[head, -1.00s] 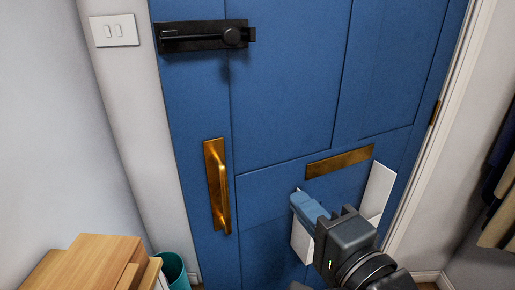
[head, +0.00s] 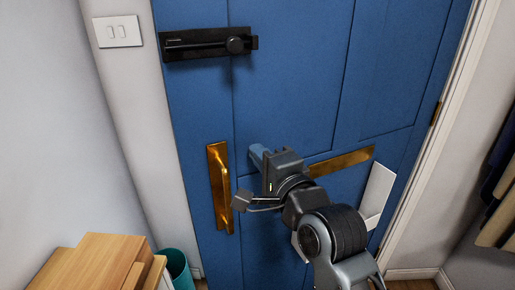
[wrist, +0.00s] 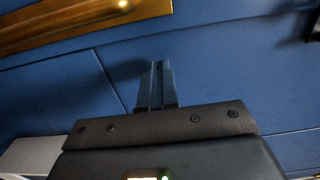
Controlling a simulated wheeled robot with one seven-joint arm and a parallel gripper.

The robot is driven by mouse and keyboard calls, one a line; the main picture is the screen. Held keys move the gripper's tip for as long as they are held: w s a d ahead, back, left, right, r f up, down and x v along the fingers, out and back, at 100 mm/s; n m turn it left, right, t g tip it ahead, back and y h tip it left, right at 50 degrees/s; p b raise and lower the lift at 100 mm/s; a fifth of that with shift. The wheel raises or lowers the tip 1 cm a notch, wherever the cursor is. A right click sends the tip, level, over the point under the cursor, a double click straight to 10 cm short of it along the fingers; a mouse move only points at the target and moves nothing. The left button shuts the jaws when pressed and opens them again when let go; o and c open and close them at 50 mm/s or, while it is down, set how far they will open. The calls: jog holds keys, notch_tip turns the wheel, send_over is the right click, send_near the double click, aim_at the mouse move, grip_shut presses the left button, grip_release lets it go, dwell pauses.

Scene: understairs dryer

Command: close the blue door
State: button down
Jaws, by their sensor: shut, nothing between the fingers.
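The blue door (head: 290,60) fills the middle of the head view, with its brass pull handle (head: 221,185) and black bolt (head: 208,43) on the left side. Its left edge lies close along the pale wall or frame; I cannot tell whether it is fully closed. My gripper (head: 257,153) is shut and empty, in front of the door panel, right of the handle and below the bolt. In the wrist view the shut fingers (wrist: 157,86) point at the blue surface, with the brass handle plate (wrist: 80,20) beyond them. Contact with the door cannot be told.
A brass letter plate (head: 342,162) and white sheets (head: 375,195) are on the door's lower right. A wooden piece of furniture (head: 100,265) and a teal bin (head: 177,268) stand at lower left. Clothes (head: 500,190) hang at the right edge. A light switch (head: 118,31) is on the left wall.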

jog(key=shift+w+a, duration=0.25)
jog(key=shift+w, duration=0.4)
